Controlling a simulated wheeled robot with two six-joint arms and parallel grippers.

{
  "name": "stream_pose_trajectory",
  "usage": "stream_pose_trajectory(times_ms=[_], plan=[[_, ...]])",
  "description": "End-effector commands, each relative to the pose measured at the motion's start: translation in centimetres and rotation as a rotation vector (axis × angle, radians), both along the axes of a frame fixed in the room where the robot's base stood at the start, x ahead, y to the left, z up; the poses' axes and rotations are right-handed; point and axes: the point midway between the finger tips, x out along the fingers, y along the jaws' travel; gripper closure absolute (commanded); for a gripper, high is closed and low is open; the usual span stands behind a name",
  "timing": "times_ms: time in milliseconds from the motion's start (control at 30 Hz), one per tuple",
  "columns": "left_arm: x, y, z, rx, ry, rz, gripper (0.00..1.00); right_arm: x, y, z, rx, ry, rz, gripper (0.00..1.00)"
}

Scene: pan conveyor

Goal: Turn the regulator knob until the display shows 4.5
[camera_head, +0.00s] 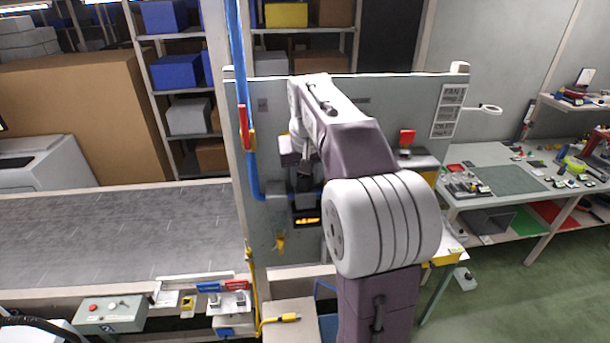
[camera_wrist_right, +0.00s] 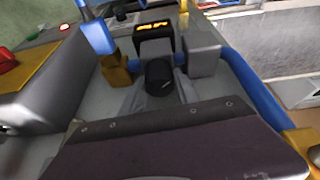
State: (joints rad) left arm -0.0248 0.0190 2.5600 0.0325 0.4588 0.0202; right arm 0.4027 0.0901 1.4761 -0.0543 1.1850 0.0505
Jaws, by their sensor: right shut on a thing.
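The regulator's dark display (camera_head: 307,220) with glowing orange digits sits low on the grey upright panel (camera_head: 280,103). It also shows at the top of the right wrist view (camera_wrist_right: 153,28); the digits are too blurred to read. The black regulator knob (camera_wrist_right: 159,78) stands in front of the display in that view. My right gripper (camera_wrist_right: 160,92) is shut on the knob, one finger on each side. In the head view my right gripper (camera_head: 304,178) is at the panel above the display, partly hidden by my arm. My left gripper is not in view.
A blue pipe (camera_head: 243,90) with a red-handled valve (camera_head: 245,130) runs down the panel's left side. A grey conveyor (camera_head: 120,230) lies to the left. A workbench (camera_head: 510,180) with small parts stands right. A control box (camera_head: 110,313) is at lower left.

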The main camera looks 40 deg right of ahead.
Motion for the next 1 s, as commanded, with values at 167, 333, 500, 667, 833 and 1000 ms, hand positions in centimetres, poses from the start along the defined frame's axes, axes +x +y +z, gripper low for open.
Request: stream_pose_trajectory(times_ms=[167,333,500,667,833,1000], plan=[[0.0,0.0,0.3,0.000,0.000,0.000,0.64,0.0,-0.1,0.0,-0.002,0.001,0.063,1.00],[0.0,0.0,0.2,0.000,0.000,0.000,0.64,0.0,-0.1,-0.1,-0.003,0.001,0.079,1.00],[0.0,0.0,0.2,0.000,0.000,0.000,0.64,0.0,-0.1,-0.1,-0.002,0.001,0.078,0.46],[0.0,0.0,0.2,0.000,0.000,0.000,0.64,0.0,-0.1,-0.1,-0.002,0.001,0.078,0.41],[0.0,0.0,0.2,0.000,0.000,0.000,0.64,0.0,-0.1,0.1,-0.003,0.000,0.078,0.41],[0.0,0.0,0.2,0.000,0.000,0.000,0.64,-0.8,0.3,2.7,-0.005,-0.005,0.078,0.41]])
